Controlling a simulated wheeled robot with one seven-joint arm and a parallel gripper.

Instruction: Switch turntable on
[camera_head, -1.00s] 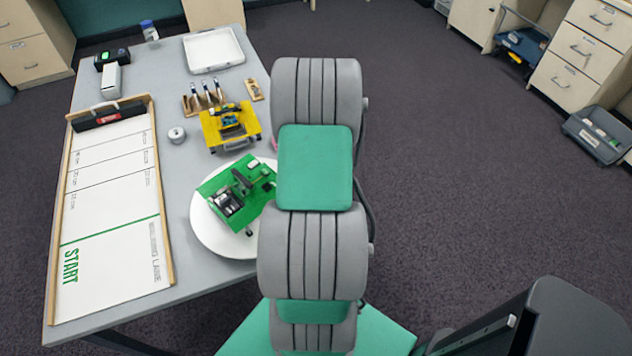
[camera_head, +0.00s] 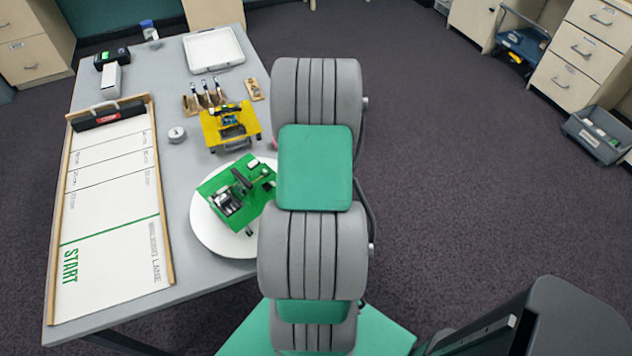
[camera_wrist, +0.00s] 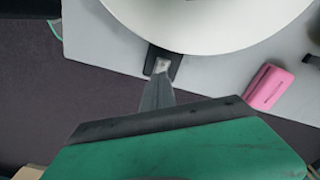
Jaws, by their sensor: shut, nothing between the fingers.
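The turntable (camera_head: 208,231) is a round white disc near the front right corner of the table, with a green board (camera_head: 232,193) carrying a small mechanism on top. In the wrist view the turntable's white edge (camera_wrist: 205,42) fills the top. A small black box with a light patch, perhaps its switch (camera_wrist: 176,66), sticks out from under the disc. My gripper (camera_wrist: 160,72) is shut and empty, its tip over or on that box; I cannot tell if it touches. In the head view my arm hides the gripper and the turntable's right side.
A pink block (camera_wrist: 268,88) lies on the table right of the gripper. A yellow board with parts (camera_head: 229,127) stands behind the turntable. A white lane board (camera_head: 115,215) takes the table's left side. A white tray (camera_head: 213,50) is at the back.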

